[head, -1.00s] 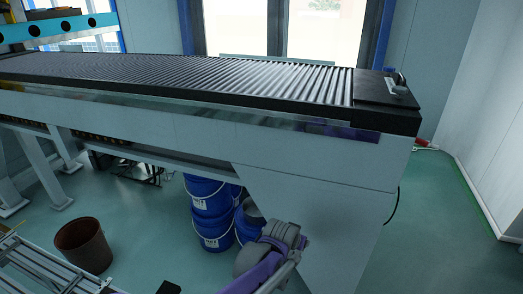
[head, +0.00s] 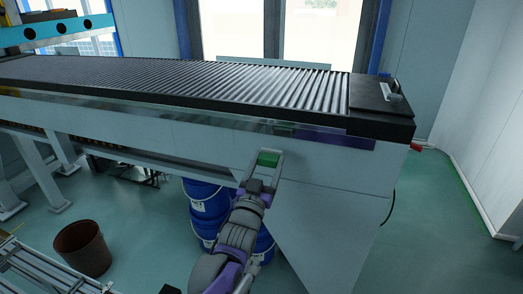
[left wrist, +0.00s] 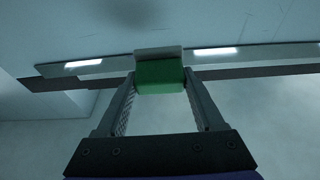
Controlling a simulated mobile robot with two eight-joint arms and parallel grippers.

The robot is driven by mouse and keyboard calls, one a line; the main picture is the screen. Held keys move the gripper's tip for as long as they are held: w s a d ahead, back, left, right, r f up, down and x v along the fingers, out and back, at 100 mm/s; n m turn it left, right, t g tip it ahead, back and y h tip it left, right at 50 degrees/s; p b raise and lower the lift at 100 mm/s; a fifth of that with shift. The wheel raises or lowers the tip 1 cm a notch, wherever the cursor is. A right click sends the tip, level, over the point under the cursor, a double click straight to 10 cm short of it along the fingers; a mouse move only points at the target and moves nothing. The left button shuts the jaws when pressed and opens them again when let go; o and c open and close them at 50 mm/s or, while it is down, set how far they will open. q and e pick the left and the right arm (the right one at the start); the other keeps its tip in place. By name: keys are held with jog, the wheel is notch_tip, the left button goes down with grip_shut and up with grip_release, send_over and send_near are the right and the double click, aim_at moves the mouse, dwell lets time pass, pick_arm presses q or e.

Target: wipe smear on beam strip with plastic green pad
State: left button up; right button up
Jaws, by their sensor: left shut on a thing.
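My left gripper (head: 265,166) is shut on the green pad (head: 268,159) and holds it in front of the white beam side, below the strip. The pad also shows between the fingers in the left wrist view (left wrist: 160,76), with a pale layer along its far edge. The shiny beam strip (head: 220,117) runs along the beam side just under the black top edge. A purple patch (head: 345,141) shows toward its right end; I cannot tell whether it is the smear or a reflection. A small green patch, likely the pad's reflection, shows on the strip. My right gripper is not in view.
The ribbed black beam top (head: 230,82) has a metal handle (head: 391,92) at its right end. Blue buckets (head: 206,198) stand beneath, partly behind my left arm. A brown bin (head: 83,248) stands at lower left. The floor at right is clear.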

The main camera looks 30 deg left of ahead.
aim_at(266, 155)
pick_arm(q)
jog(key=shift+t+y, duration=0.3)
jog(key=shift+t, duration=0.3)
jog(key=r, duration=0.1)
jog(key=s+r, duration=0.2)
jog(key=r, duration=0.1)
jog(key=shift+a+r, duration=0.1)
jog(key=shift+a, duration=0.15)
jog(key=shift+w+a, duration=0.25)
jog(key=shift+w, duration=0.65)
jog(key=shift+w+a, duration=0.2)
jog(key=shift+w, duration=0.65)
jog(key=shift+w+a+b, duration=0.25)
jog(key=shift+w+b, duration=0.1)
jog(key=shift+w, duration=0.7)
jog(key=shift+w+a, duration=0.2)
jog(key=shift+w, duration=0.75)
jog(key=shift+w+d+r, duration=0.1)
jog(key=shift+w+d, duration=0.05)
jog(key=shift+d, duration=0.7)
jog(key=shift+w+d+p, duration=0.2)
jog(key=shift+d+p, duration=0.05)
jog(key=shift+d, duration=0.3)
jog(key=shift+w+d+p, duration=0.15)
jog(key=shift+d+p, duration=0.1)
jog(key=shift+d, duration=0.25)
jog(key=shift+s+a, duration=0.25)
jog(key=shift+a, duration=0.75)
jog(key=shift+s+a, duration=0.2)
jog(key=shift+a, duration=0.75)
